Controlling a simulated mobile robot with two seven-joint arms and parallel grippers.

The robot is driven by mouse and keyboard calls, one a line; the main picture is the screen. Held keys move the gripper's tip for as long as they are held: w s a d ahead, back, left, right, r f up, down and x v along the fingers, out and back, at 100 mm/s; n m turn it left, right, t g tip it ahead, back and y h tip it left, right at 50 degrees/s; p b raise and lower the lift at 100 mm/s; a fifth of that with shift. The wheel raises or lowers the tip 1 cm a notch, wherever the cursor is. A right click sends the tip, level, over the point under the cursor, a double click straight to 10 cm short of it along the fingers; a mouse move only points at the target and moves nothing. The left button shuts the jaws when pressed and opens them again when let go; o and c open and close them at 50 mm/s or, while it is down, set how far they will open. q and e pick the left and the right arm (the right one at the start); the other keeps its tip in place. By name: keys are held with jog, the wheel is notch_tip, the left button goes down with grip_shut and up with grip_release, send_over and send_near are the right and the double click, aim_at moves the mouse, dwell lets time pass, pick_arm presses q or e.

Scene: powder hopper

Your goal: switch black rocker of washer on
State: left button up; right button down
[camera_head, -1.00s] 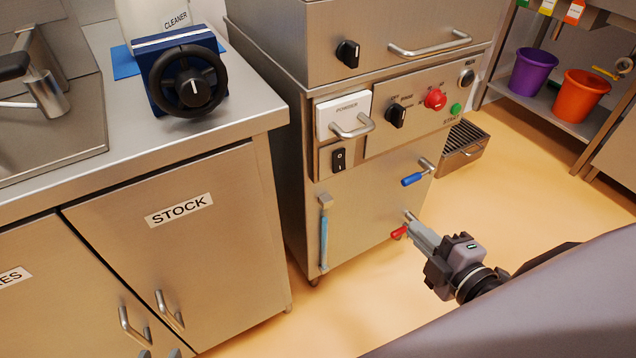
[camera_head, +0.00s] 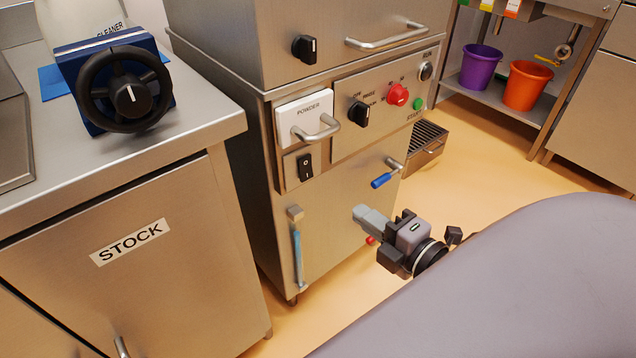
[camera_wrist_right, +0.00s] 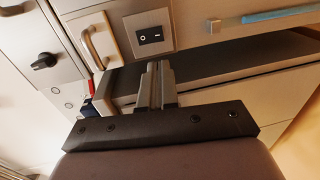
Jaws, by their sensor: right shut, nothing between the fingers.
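The black rocker (camera_head: 305,166) sits on a small plate on the washer's (camera_head: 340,210) front, below the white POWDER drawer (camera_head: 303,119). In the right wrist view the rocker (camera_wrist_right: 150,38) shows its O and I marks, beyond the fingertips. My right gripper (camera_head: 362,214) is shut and empty. In the head view it is in front of the washer's lower door, right of and below the rocker, apart from it. Its closed fingers (camera_wrist_right: 156,68) point toward the rocker's plate in the wrist view. My left gripper is not in view.
A blue-handled valve (camera_head: 382,180) sticks out above my right gripper, and a red handle (camera_head: 370,240) is partly hidden behind it. A pale blue vertical bar (camera_head: 297,255) is at the door's left. The STOCK cabinet (camera_head: 130,250) stands at the left.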

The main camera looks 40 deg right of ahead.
aim_at(308, 177)
jog(key=w, duration=0.4)
jog(key=w+f, duration=0.1)
jog(key=w, duration=0.3)
jog(key=w+a, duration=0.1)
jog(key=w, duration=0.3)
jog(key=shift+f+b, duration=0.2)
jog(key=shift+b, duration=0.15)
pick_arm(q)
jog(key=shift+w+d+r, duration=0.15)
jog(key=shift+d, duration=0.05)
pick_arm(e)
jog(key=shift+w+f, duration=0.1)
jog(key=shift+w, duration=0.4)
jog(key=shift+w+f+b, duration=0.1)
jog(key=shift+f+b, duration=0.15)
jog(key=shift+b, duration=0.35)
jog(key=shift+w+r, duration=0.1)
jog(key=shift+r, duration=0.1)
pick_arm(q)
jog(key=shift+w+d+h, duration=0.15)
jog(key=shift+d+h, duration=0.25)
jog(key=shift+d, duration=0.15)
